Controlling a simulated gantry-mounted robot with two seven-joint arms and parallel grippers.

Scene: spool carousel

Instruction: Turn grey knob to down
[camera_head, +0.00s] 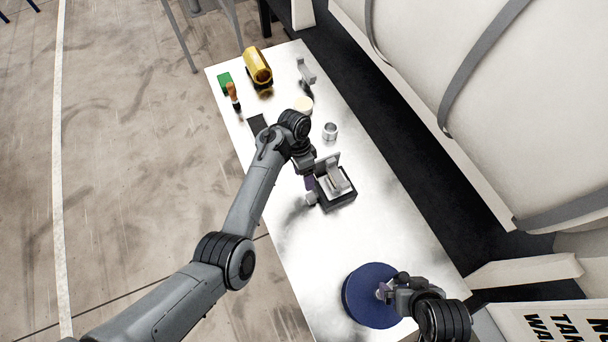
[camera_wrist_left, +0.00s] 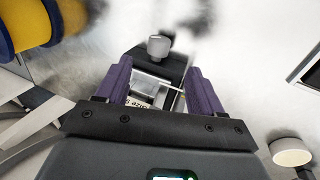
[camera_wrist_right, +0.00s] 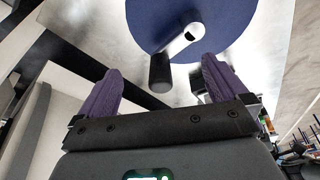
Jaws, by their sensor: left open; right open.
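The grey knob (camera_wrist_left: 158,46) shows in the left wrist view as a short round cap at the far end of a black-based device. In the head view this device (camera_head: 340,199) stands mid-table, with a grey upright part on a black base. My left gripper (camera_head: 309,183) is at the device's left side. In the left wrist view my left gripper (camera_wrist_left: 160,75) is open, its purple fingers apart, with the knob beyond the fingertips. My right gripper (camera_head: 383,291) is open over the blue disc (camera_head: 362,308); its fingers (camera_wrist_right: 160,82) also stand apart in the right wrist view.
A silver post (camera_wrist_right: 182,42) and a dark cylinder (camera_wrist_right: 160,73) stand at the blue disc. A yellow spool (camera_head: 257,66), an orange-handled tool (camera_head: 233,94), a green block (camera_head: 225,84) and a metal cup (camera_head: 330,131) are farther along the table. Bare table (camera_head: 375,235) lies between the device and disc.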

